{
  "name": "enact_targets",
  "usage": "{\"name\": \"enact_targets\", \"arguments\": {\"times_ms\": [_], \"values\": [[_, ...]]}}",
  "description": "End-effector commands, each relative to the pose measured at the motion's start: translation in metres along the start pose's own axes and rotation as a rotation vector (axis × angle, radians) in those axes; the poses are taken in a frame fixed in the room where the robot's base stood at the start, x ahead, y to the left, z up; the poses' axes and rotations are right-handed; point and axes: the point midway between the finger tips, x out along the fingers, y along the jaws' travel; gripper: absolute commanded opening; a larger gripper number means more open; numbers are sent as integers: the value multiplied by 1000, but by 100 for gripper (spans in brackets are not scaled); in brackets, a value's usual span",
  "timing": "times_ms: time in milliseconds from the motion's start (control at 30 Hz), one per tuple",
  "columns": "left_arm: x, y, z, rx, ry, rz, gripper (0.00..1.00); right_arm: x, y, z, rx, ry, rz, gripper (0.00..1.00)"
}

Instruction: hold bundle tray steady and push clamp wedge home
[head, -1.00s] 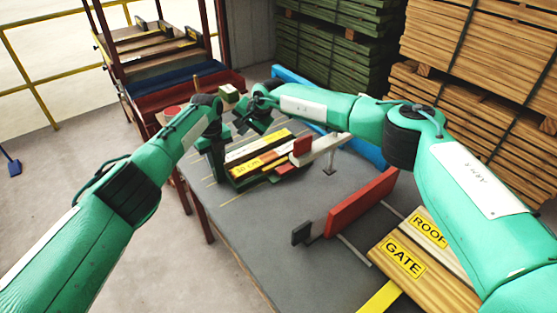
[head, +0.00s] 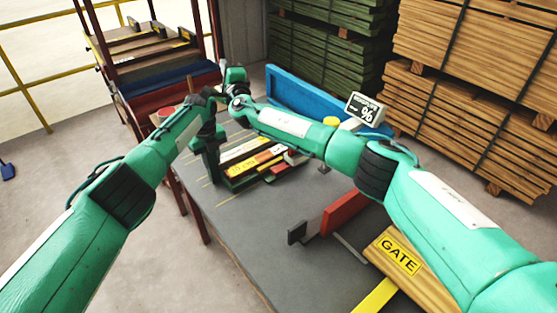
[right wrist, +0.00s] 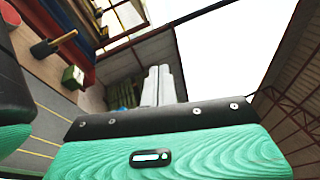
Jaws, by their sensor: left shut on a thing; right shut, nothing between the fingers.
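The bundle tray (head: 232,186) is green and lies on the grey bench, holding yellow-labelled and pale strips. My left gripper (head: 209,146) is at the tray's left end, pointing down and shut on a green upright part there; the contact is small and partly hidden. My right gripper (head: 235,76) is raised above and behind the tray, clear of it. In the right wrist view its silver fingers (right wrist: 160,86) are together and empty. I cannot clearly identify the clamp wedge.
A red board (head: 350,213) with a black end and a GATE-labelled plank (head: 398,256) lie on the bench's right. A blue rail (head: 300,92) and a percent display (head: 366,109) stand behind. The right wrist view shows a small green block (right wrist: 72,78) and a mallet-like tool (right wrist: 52,44).

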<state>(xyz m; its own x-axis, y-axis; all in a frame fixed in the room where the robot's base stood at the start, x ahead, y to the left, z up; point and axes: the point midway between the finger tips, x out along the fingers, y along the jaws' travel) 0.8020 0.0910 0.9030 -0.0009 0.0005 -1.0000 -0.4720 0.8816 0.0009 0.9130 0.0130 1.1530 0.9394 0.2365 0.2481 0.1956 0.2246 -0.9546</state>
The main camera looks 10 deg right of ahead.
Motion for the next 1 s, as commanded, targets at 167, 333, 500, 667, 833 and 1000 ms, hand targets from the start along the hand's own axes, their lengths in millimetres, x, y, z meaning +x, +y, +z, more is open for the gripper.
{"name": "enact_targets", "arguments": {"times_ms": [167,333,500,667,833,1000], "values": [[0,0,0,-1,0,1,0,-29,13,-12,208,212,-106,0],[0,0,0,-1,0,1,0,-71,28,-30,445,432,-227,0],[0,0,0,-1,0,1,0,-127,47,-57,672,680,-375,0],[0,0,0,0,0,1,0,-190,81,-73,886,942,-515,0],[0,0,0,0,0,1,0,-233,134,-46,1116,1163,-568,0],[0,0,0,0,0,1,0,-253,164,-20,1231,1273,-580,0]]}}
